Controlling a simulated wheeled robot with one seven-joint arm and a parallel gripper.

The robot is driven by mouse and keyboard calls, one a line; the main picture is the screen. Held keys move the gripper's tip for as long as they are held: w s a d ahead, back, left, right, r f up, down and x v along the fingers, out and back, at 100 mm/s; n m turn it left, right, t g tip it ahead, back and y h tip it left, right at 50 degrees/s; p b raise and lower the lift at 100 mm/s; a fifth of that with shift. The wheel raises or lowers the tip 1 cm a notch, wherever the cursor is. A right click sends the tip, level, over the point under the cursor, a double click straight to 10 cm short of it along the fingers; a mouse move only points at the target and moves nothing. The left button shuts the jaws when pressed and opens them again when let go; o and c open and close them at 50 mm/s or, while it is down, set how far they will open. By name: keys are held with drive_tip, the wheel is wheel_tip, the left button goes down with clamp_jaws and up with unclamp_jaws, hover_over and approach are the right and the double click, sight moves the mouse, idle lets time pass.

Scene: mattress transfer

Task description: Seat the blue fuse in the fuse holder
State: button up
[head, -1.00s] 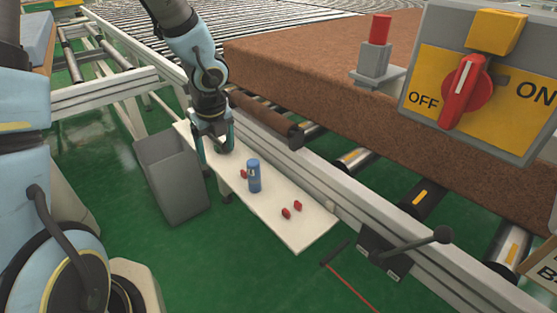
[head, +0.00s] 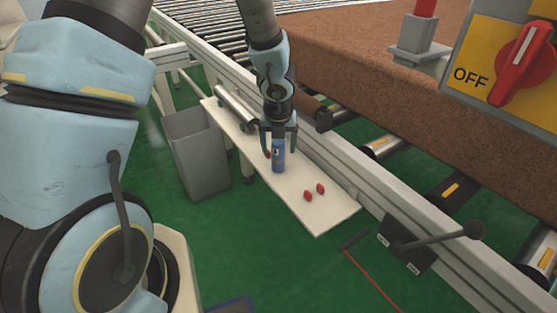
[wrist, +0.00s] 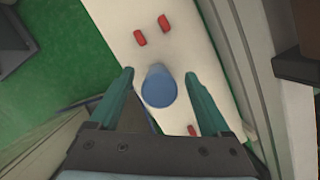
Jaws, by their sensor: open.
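The blue fuse (head: 278,160), a blue cylinder with a small light mark, stands upright on a white shelf board (head: 316,222). My gripper (head: 278,146) is open and points down over it, one finger on each side of its upper part. In the wrist view the round blue top of the fuse (wrist: 159,88) lies between the fingertips of my gripper (wrist: 159,74), with a gap visible on both sides. I cannot make out a fuse holder in either view.
Two small red pieces (head: 308,195) (head: 320,188) lie on the board nearer its front end; another (head: 268,154) is close beside the fuse. A grey bin (head: 198,155) stands left of the board. A conveyor rail (head: 345,170) runs along its right side, with a brown mattress (head: 370,75) beyond.

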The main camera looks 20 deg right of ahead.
drive_tip(key=shift+x, duration=0.9)
clamp_jaws()
